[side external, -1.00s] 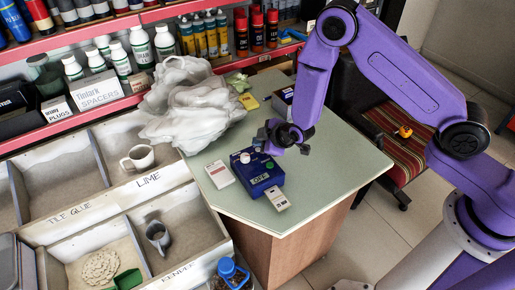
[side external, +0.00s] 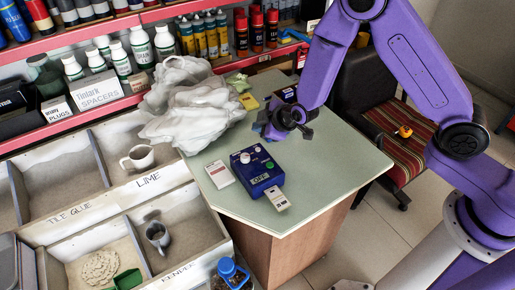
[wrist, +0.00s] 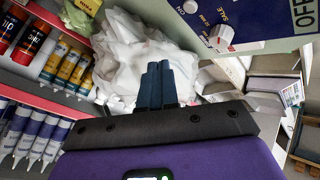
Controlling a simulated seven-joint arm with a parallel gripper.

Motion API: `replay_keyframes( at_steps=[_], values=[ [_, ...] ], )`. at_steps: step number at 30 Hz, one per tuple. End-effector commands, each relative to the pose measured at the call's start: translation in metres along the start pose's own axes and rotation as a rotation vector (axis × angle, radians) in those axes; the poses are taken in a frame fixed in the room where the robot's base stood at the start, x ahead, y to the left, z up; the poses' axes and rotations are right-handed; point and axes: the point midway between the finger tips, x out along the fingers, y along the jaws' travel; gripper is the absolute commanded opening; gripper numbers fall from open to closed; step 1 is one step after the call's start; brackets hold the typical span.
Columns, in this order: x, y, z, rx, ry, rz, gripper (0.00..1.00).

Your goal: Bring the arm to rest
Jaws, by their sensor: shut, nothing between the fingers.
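My gripper (side external: 262,128) is shut and empty. In the side external view it hangs above the green-topped counter (side external: 325,160), between the crumpled white plastic bag and the blue device. In the wrist view its closed fingers (wrist: 158,84) point toward the white bag. My purple arm reaches in from the right, bent over the counter's far right side. It touches nothing that I can see.
A blue device (side external: 256,172) with knobs lies on the counter, beside two small pale boxes. The white plastic bag (side external: 195,112) bulges at the counter's left. Shelves of bottles (side external: 165,42) stand behind. Bins (side external: 60,195) are at left, a striped chair (side external: 400,135) at right.

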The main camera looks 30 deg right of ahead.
Motion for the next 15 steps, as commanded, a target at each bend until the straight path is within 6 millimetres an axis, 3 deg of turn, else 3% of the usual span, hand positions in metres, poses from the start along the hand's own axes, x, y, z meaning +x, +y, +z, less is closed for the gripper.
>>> replay_keyframes(
  at_steps=[15],
  values=[
    [-0.0036, -0.001, -0.0028, 0.002, 0.004, -0.012, 0.0]
  ],
)
